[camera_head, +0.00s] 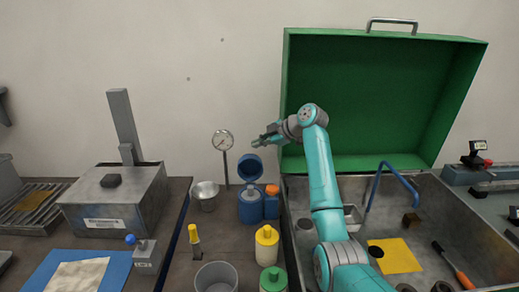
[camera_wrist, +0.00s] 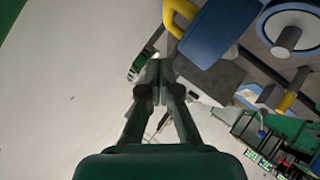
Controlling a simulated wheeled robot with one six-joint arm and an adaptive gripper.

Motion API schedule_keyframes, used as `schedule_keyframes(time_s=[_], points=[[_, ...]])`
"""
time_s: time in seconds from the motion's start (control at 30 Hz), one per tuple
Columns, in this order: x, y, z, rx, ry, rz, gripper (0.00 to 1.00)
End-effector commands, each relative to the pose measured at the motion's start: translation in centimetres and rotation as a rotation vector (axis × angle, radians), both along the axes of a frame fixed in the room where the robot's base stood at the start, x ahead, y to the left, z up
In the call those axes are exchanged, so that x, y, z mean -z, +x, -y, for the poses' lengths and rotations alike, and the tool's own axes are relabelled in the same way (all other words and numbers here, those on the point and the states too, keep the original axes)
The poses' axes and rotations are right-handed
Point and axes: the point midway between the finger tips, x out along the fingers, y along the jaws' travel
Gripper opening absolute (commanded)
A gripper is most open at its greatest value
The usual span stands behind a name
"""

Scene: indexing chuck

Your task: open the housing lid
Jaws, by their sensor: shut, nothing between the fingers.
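The blue housing (camera_head: 250,206) stands on the dark bench in the middle, with an orange part at its right side. Its round blue lid (camera_head: 249,166) is tilted up behind it, so the lid stands open and the grey part inside shows. In the wrist view the blue lid (camera_wrist: 218,32) has a yellow handle (camera_wrist: 172,18), and the housing's grey cylinder (camera_wrist: 288,38) is exposed at the upper right. My gripper (camera_head: 257,142) is just above the raised lid. In the wrist view my gripper (camera_wrist: 155,72) has its fingertips together and empty, seemingly apart from the handle.
A large sink-like metal bin (camera_head: 455,215) with a raised green cover (camera_head: 375,95) stands right of the housing. A dial gauge (camera_head: 222,140) and metal cup (camera_head: 205,192) are to its left. A yellow bottle (camera_head: 267,246) and green-capped container (camera_head: 273,280) stand in front.

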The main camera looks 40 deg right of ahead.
Motion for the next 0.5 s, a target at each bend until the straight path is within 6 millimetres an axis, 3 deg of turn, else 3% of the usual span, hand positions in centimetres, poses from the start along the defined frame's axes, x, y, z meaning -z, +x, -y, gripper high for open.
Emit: schedule_keyframes(time_s=[0.5], points=[[-4.7,-5.1,3.0,-0.001,-0.002,0.001,0.0]])
